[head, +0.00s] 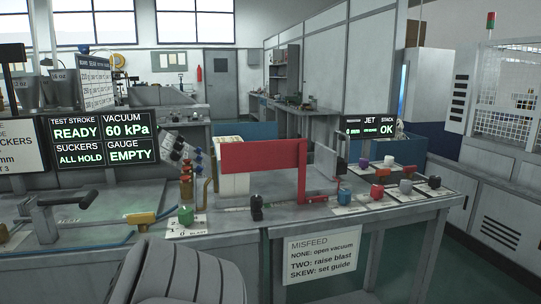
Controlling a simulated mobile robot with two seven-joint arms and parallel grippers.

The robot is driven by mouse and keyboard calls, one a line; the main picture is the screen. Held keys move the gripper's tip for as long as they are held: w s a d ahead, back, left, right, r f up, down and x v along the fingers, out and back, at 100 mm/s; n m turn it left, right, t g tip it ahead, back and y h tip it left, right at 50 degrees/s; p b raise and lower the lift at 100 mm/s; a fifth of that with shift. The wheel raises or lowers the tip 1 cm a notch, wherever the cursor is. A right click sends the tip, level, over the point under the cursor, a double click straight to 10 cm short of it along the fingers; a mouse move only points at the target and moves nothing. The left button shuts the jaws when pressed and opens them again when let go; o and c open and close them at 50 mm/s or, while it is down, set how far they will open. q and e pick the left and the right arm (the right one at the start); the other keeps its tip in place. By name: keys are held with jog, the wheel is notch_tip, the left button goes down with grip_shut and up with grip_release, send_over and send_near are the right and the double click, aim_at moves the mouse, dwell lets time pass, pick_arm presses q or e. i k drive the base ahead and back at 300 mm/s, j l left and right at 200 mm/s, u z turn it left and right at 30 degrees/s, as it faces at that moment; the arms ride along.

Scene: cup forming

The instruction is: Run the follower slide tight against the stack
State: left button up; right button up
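A white stack (234,184) stands on the metal bench, partly hidden behind a wide red plate (262,156) with a red upright at its right end. A black knob (256,207) sits on a low rail in front of the stack and red plate. It looks like part of the slide, but I cannot tell for sure which piece is the follower. Whether anything touches the stack is hidden by the red plate. Neither of my grippers shows in the head view.
Several coloured knobs (377,192) sit on the bench to the right, and a green knob (186,215) to the left. A status screen (103,139) reads gauge EMPTY; a small screen (376,128) reads stack OK. A dark grey ridged shape (185,270) fills the lower left foreground.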

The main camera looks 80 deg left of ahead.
aim_at(326, 161)
jog(key=i+u, duration=0.2)
jog(key=u, duration=0.15)
jog(key=i+u, duration=0.45)
jog(key=u, duration=2.05)
jog(key=k+u, duration=0.15)
jog(key=k, duration=0.5)
jog(key=i, duration=0.7)
